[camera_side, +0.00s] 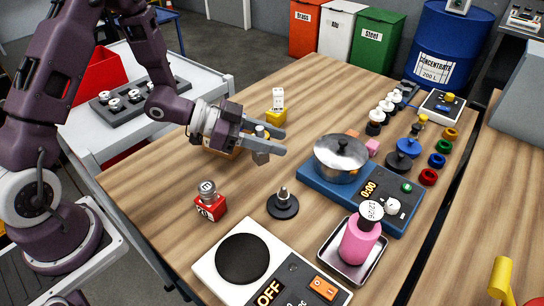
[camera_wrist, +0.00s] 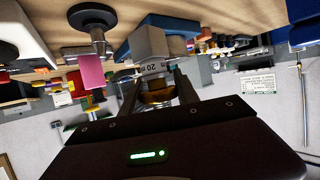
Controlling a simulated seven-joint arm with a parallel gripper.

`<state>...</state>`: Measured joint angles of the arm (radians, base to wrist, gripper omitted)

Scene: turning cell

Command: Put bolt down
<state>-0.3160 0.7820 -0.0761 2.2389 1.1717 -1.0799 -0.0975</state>
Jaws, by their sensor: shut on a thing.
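My gripper (camera_side: 281,143) is over the left middle of the wooden table, its fingers pointing right in the side view. I cannot tell whether the bolt touches the block.
A yellow block (camera_side: 276,117) with a white piece on top stands behind my gripper. A black round base with a metal post (camera_side: 283,205) and a red block (camera_side: 211,208) stand nearer. A blue hotplate (camera_side: 310,183) with a pot (camera_side: 341,158) is to the right.

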